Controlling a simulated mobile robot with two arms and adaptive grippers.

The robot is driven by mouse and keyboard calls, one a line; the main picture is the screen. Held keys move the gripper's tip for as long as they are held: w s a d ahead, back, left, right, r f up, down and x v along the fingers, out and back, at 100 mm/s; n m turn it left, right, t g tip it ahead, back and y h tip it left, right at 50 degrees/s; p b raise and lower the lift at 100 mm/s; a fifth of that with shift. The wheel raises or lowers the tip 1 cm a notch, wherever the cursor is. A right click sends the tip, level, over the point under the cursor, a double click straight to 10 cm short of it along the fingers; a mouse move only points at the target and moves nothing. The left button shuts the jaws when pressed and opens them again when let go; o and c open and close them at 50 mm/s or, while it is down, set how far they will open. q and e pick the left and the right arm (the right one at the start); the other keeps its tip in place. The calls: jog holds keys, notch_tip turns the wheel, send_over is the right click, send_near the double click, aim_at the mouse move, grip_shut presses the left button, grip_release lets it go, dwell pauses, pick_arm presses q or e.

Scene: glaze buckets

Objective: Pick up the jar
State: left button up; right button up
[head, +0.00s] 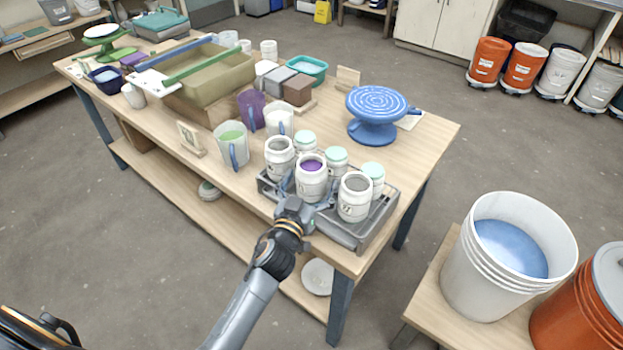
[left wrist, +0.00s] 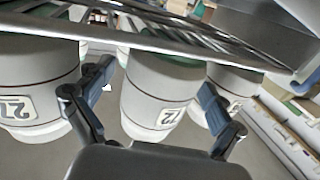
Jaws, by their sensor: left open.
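White jars stand in and around a grey metal rack (head: 345,230) at the table's near right corner. The front middle jar (head: 311,186) has a purple top opening. A jar with grey contents (head: 355,198) stands to its right and another grey-topped jar (head: 280,158) behind left. My left gripper (head: 304,196) is open at the front of the purple jar. In the left wrist view, which looks upside down, a jar marked 72 (left wrist: 160,92) sits between the open fingers (left wrist: 150,108). Contact cannot be told. My right gripper is not in view.
Several green-lidded jars (head: 336,158) stand close behind. A jar marked 27 (left wrist: 35,95) is beside the fingers in the wrist view. A mug with green glaze (head: 231,148) and a blue turntable (head: 375,118) are near. A white bucket (head: 500,255) stands right.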

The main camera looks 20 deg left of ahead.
aim_at(312, 171)
pick_arm(q)
jog(key=c, duration=1.9)
jog(key=shift+r, duration=0.1)
jog(key=shift+c, duration=0.2)
jog(key=shift+r, duration=0.25)
jog(key=shift+r, duration=1.4)
jog(key=s+r, duration=0.9)
jog(key=s, duration=0.4)
jog(key=shift+s+r, duration=0.3)
jog(key=shift+s, duration=0.1)
jog(key=shift+s, duration=0.1)
